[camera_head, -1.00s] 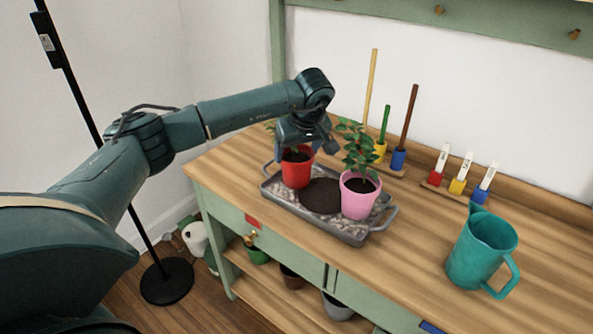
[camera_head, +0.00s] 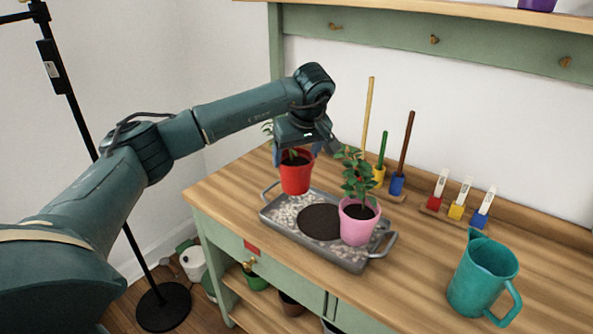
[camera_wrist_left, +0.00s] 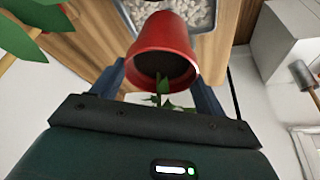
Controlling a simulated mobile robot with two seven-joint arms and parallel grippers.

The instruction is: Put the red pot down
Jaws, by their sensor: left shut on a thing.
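The red pot (camera_head: 296,178), with dark soil and a small green plant, hangs upright just above the left end of the grey tray (camera_head: 340,262). My left gripper (camera_head: 297,154) is shut on it from above, a finger on each side. In the left wrist view the red pot (camera_wrist_left: 162,42) sits between the fingers of the left gripper (camera_wrist_left: 160,80), with the pebbled tray (camera_wrist_left: 200,10) beyond it. The gripper partly hides the plant. My right gripper is not in view.
A teal jug (camera_head: 482,278) stands at right. Bench wood between tray and jug is clear.

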